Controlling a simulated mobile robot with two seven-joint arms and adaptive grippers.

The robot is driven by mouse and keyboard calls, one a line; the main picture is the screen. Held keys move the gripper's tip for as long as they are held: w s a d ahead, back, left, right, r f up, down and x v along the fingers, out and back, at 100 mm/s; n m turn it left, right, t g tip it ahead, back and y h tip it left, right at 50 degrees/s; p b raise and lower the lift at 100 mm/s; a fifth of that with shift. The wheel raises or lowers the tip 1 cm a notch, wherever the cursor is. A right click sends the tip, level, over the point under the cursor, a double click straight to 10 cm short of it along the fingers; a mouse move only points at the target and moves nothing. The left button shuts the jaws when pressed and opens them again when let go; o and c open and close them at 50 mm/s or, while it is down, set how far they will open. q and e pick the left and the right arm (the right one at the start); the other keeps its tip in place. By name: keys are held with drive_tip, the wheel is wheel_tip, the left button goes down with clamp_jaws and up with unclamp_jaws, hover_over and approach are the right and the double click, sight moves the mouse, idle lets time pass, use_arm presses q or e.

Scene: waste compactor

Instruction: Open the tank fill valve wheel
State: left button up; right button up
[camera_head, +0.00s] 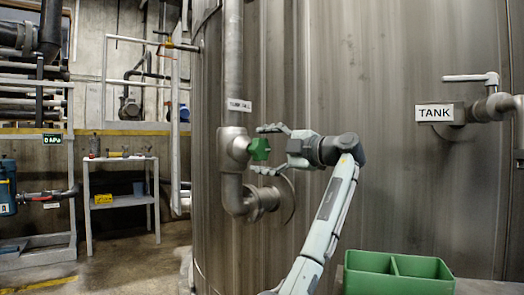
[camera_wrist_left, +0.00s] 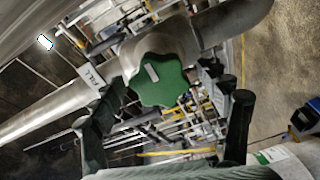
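The green valve wheel (camera_head: 259,149) sits on a grey valve body (camera_head: 233,148) in the vertical pipe, below a small white label (camera_head: 239,105). My left gripper (camera_head: 255,149) is open in front of it, one finger above the wheel and one below. In the left wrist view the lobed wheel (camera_wrist_left: 158,82) lies between the spread fingers of the left gripper (camera_wrist_left: 157,78), nearer their tips. A gap shows between wheel and fingers there; I see no clear contact. My right gripper is not in view.
The large metal tank (camera_head: 400,190) fills the area behind the valve. A flanged elbow (camera_head: 266,197) juts out just below the wheel. A green divided bin (camera_head: 398,275) stands at lower right. A white shelf table (camera_head: 120,190) stands at left beyond open floor.

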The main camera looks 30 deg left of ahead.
use_arm(q)
drive_tip(key=shift+d, duration=0.1)
drive_tip(key=s+d, duration=0.1)
drive_tip(key=d, duration=1)
drive_tip(key=shift+s+d, duration=0.3)
drive_tip(key=shift+d, duration=0.1)
